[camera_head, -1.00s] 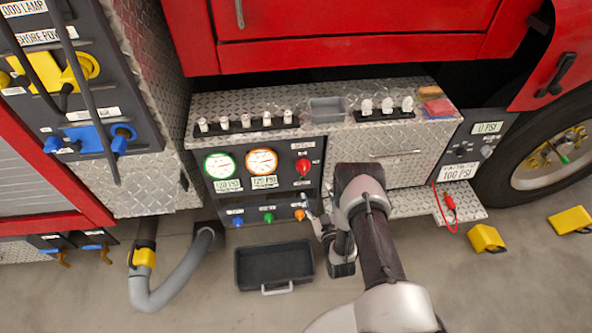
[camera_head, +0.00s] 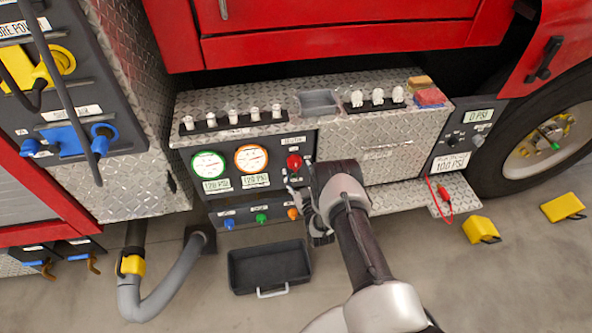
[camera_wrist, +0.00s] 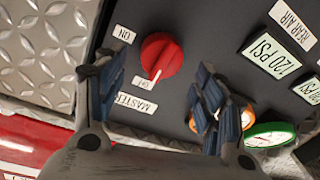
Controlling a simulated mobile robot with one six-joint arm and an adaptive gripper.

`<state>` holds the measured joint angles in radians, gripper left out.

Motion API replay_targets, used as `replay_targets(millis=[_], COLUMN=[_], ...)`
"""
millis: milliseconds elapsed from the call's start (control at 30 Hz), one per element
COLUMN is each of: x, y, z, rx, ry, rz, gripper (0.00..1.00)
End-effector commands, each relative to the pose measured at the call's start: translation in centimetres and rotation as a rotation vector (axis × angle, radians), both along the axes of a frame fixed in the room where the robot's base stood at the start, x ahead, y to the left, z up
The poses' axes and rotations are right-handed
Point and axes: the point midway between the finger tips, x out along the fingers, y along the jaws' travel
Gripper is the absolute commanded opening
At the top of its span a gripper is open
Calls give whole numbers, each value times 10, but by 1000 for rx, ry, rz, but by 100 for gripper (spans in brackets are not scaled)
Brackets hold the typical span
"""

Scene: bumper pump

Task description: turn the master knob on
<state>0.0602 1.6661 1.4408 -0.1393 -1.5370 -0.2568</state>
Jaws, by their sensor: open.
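The red master knob (camera_head: 294,162) is on the dark gauge panel at the truck's side. In the wrist view the round red knob (camera_wrist: 163,53) shows clearly between my fingers, with a white pointer line toward a small label that seems to read OFF. An ON label (camera_wrist: 124,34) and a MASTER label (camera_wrist: 136,103) are near it. My gripper (camera_head: 298,190) is open, just below the knob in the head view. In the wrist view my gripper (camera_wrist: 161,62) has one finger on each side of the knob; I cannot tell whether they touch it.
Two round gauges, green-rimmed (camera_head: 208,165) and orange-rimmed (camera_head: 251,158), are left of the knob. Blue, green and orange small knobs (camera_head: 261,217) line the panel below. A black tray (camera_head: 268,267) lies on the floor. A diamond-plate ledge (camera_head: 288,130) with white switches is above.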

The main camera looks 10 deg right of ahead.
Motion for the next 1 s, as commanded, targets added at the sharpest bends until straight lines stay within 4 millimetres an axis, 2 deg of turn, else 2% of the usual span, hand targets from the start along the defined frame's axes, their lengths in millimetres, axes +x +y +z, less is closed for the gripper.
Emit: replay_targets(millis=[100, 200, 600, 1000], x=[18, 28, 34, 34], y=[2, 3, 3, 3], z=[-2, -1, 1, 0], rx=[0, 0, 1, 0], ry=[-2, -1, 0, 1], rz=[1, 1, 1, 1], gripper=[64, 64, 63, 36])
